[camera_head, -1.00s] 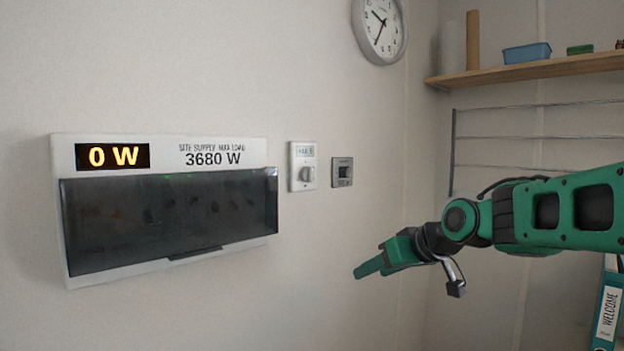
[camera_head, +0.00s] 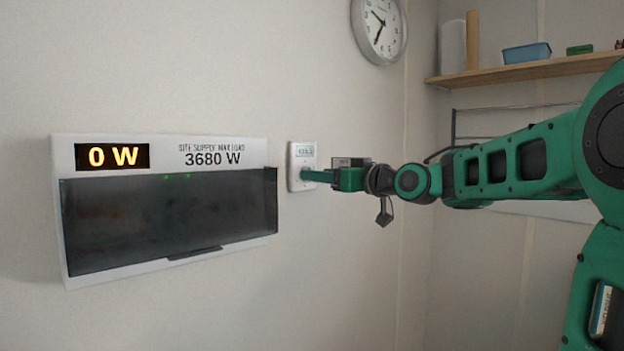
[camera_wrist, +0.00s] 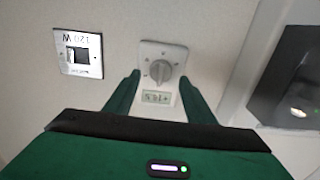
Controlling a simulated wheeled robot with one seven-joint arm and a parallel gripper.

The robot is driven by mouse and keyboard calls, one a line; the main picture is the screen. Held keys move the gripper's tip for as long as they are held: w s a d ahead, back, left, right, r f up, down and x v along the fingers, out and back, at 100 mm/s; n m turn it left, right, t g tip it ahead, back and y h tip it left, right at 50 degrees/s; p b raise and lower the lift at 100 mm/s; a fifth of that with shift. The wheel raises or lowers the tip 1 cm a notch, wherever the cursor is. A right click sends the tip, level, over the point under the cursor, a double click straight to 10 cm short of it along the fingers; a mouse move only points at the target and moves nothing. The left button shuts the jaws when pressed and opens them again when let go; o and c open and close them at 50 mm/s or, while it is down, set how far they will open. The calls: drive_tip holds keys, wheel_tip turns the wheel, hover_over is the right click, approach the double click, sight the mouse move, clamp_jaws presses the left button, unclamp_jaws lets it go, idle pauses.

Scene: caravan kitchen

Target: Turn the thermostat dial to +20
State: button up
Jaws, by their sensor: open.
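The thermostat (camera_head: 302,153) is a white wall plate with a small display above a round dial. In the head view my gripper (camera_head: 308,175) reaches in from the right and hides the dial. In the wrist view the picture is turned over, and the grey dial (camera_wrist: 160,71) shows between my gripper's two green fingers (camera_wrist: 160,82). The fingers are open, one on each side, with a gap to the dial; their exact depth from it is unclear. The thermostat's display (camera_wrist: 156,97) is small and blurred, possibly +18.5.
The breaker panel (camera_head: 165,150) with a dark cover and a 0 W readout is on the left. A clock (camera_head: 380,30) hangs above, and a shelf (camera_head: 530,70) is at the right.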

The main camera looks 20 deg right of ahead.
drive_tip(key=x, duration=0.3)
drive_tip(key=c, duration=1)
